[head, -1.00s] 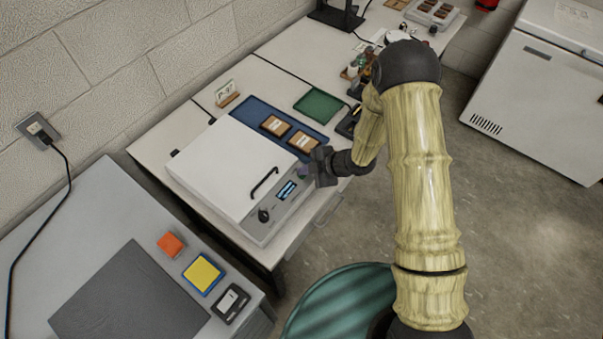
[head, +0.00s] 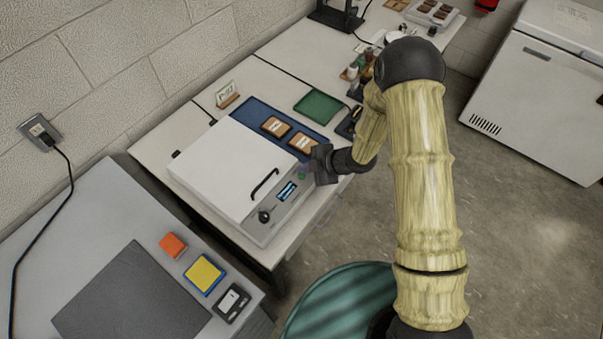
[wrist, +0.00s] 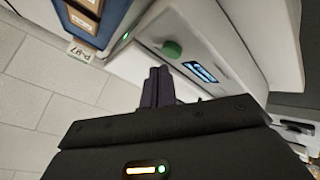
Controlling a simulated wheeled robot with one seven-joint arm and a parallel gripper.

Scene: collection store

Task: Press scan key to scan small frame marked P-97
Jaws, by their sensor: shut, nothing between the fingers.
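The scanner (head: 222,168) is a white box with its lid down, a black handle, a dark knob (head: 264,216) and a lit blue display (head: 287,191) on its front panel. Its round green key (head: 302,176) also shows in the wrist view (wrist: 172,49). My gripper (head: 306,168) is shut and empty, with its fingertips close to the key; the wrist view shows the fingers (wrist: 157,72) just short of it in the picture. Contact cannot be told. The scanner's inside is hidden.
Two small wooden frames (head: 275,126) (head: 303,142) lie on the blue tray beside the scanner. A green mat (head: 320,104) lies further back. On the grey table at left are an orange block (head: 173,245), a yellow pad (head: 204,273) and a dark mat (head: 128,305).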

